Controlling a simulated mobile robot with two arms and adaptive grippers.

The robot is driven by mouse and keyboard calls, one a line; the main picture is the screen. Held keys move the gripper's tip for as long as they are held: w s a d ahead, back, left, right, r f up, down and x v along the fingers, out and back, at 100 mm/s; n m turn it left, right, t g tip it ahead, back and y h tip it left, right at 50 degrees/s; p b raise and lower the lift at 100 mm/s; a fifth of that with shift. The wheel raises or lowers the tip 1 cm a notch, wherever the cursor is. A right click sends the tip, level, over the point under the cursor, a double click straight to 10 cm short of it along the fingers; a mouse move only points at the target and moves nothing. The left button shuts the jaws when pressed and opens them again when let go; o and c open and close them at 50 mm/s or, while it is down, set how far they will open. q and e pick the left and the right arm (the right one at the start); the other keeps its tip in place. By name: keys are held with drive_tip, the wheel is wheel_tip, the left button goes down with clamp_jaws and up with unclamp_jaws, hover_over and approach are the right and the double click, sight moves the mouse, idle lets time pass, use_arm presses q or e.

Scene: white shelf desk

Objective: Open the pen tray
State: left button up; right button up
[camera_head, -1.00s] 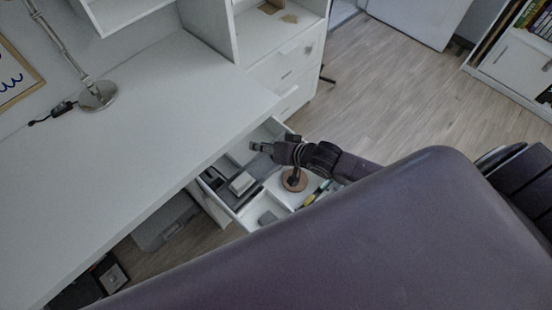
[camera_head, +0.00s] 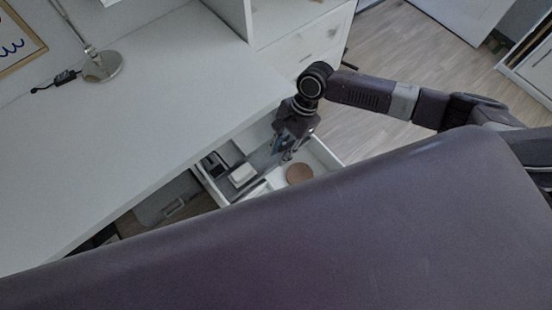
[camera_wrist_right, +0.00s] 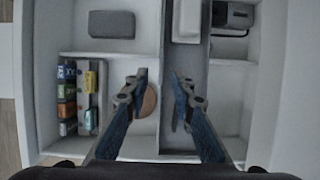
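The pen tray shows as a white drawer (camera_head: 325,154) with compartments, pulled out from under the white desk. The wrist view looks down into it, with its white wall (camera_wrist_right: 46,20) at the left. My right gripper (camera_head: 287,157) points down over the drawer. In the wrist view this gripper (camera_wrist_right: 160,82) is open, its two fingers apart with nothing between them. The fingers span the divider beside a grey compartment; I cannot tell whether they touch it. A round brown disc (camera_head: 299,173) lies in the drawer; the left finger partly hides it in the wrist view. My left gripper is out of view.
The drawer holds a dark block (camera_wrist_right: 112,24), a white box (camera_wrist_right: 187,20), a black device (camera_wrist_right: 233,14) and several coloured items (camera_wrist_right: 67,95). The white desk top (camera_head: 150,90) is mostly clear, with a lamp base (camera_head: 103,66) at the back. My own body hides the drawer's near part.

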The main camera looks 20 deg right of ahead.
sight(273, 166)
drive_tip(key=shift+x, duration=2.25)
drive_tip(key=shift+w, duration=0.1)
drive_tip(key=shift+c, duration=0.4)
clamp_jaws()
